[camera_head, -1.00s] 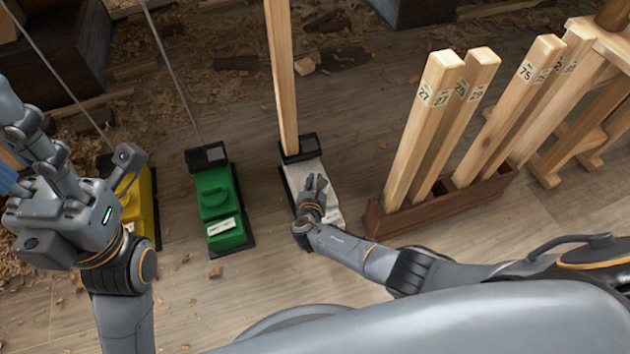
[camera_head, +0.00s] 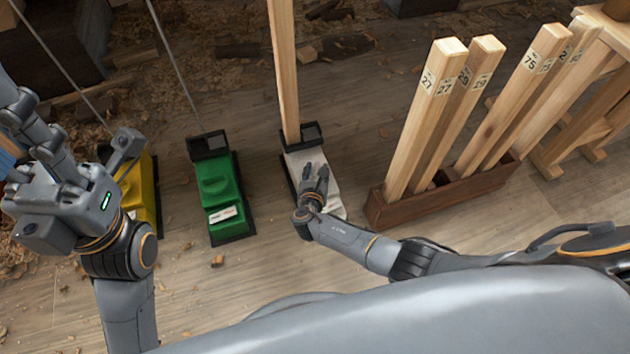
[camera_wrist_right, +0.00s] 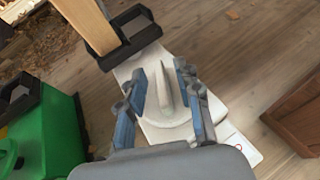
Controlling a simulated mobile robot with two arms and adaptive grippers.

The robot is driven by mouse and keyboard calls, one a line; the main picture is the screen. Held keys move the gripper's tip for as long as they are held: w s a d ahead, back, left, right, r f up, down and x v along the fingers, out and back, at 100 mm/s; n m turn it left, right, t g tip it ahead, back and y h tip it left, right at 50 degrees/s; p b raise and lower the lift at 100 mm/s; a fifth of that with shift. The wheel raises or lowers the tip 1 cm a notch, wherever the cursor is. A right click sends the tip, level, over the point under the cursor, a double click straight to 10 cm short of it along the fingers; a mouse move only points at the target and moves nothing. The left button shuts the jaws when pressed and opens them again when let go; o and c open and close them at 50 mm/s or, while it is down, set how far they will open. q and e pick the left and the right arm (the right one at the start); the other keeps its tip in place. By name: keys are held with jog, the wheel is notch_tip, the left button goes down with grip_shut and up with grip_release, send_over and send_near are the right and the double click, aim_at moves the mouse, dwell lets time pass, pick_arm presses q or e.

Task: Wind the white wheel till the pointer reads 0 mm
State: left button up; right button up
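The white unit (camera_head: 323,184) stands on the floor with a wooden post rising from its black far end. In the right wrist view its white wheel (camera_wrist_right: 181,128) is a round piece with an upright fin across it. My right gripper (camera_head: 314,172) is over the wheel. In the wrist view the gripper (camera_wrist_right: 158,82) is open, one blue-padded finger each side of the fin, with gaps visible. The pointer and its scale cannot be made out. My left gripper (camera_head: 28,120) is at the left edge, away from the white unit; its finger opening is unclear.
A green unit (camera_head: 222,190) and a yellow unit (camera_head: 146,190) stand left of the white one. A brown rack (camera_head: 440,197) with numbered wooden posts stands close on its right. Wood chips and scraps litter the floor behind. Bare floor lies in front.

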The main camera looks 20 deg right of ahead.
jog(key=v, duration=1.1)
jog(key=shift+r, duration=0.2)
jog(key=shift+s, duration=0.15)
